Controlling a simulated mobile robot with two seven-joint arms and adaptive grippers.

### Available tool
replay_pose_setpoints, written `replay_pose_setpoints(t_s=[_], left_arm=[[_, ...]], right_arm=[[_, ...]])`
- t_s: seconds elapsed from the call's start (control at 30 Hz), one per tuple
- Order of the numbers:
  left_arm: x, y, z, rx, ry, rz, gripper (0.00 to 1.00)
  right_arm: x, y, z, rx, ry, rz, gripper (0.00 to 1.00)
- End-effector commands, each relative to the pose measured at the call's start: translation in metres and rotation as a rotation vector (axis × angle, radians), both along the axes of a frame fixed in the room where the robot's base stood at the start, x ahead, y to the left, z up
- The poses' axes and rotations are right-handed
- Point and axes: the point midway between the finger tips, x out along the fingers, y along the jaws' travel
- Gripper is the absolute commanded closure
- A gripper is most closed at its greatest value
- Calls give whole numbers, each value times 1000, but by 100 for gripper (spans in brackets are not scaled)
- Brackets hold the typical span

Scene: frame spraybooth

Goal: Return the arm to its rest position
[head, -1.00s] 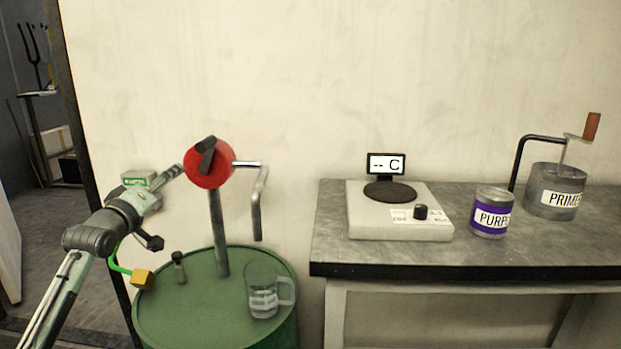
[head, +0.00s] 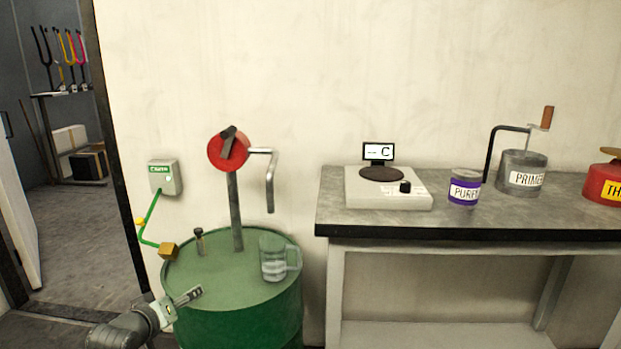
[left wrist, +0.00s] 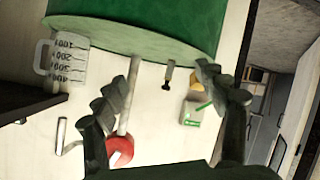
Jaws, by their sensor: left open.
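My left arm comes in at the bottom left of the head view. Its gripper (head: 190,296) is low, in front of the left side of the green drum (head: 240,320). In the left wrist view the gripper's two fingers (left wrist: 165,95) are spread apart with nothing held between them. That view shows the drum (left wrist: 150,25), the measuring jug (left wrist: 62,65) and the red pump head (left wrist: 120,150) beyond the fingers. My right gripper does not show in either view.
On the drum stand a hand pump (head: 228,150) and a clear jug (head: 273,262). A green-wired box (head: 165,178) hangs on the wall. The bench (head: 470,232) at right holds a hotplate (head: 360,202), a purple-labelled can (head: 464,190), a primer pot (head: 522,172) and a red can (head: 604,184).

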Motion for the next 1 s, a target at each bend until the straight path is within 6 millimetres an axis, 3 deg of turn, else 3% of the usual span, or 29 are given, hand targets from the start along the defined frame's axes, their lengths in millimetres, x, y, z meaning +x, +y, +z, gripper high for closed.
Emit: replay_pose_setpoints(t_s=[0.03,0.2,0.27,0.4,0.5,0.6,0.7,0.8,1.0], left_arm=[[-23,-5,-38,38,73,-15,28],[-105,-14,-140,188,297,-88,28],[-138,-17,-172,237,378,-120,28],[-223,-24,-237,339,562,-208,28],[-281,-28,-270,400,678,-276,28],[-328,-31,-291,443,769,-333,28],[-359,-32,-303,469,827,-372,28],[-374,-33,-309,482,856,-393,28],[-377,-33,-310,486,862,-398,28]], right_arm=[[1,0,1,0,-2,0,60],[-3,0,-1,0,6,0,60],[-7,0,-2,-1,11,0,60],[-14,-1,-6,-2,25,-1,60],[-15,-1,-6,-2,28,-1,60],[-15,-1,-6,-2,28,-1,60],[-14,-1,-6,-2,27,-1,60],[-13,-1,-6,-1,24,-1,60],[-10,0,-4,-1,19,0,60]])
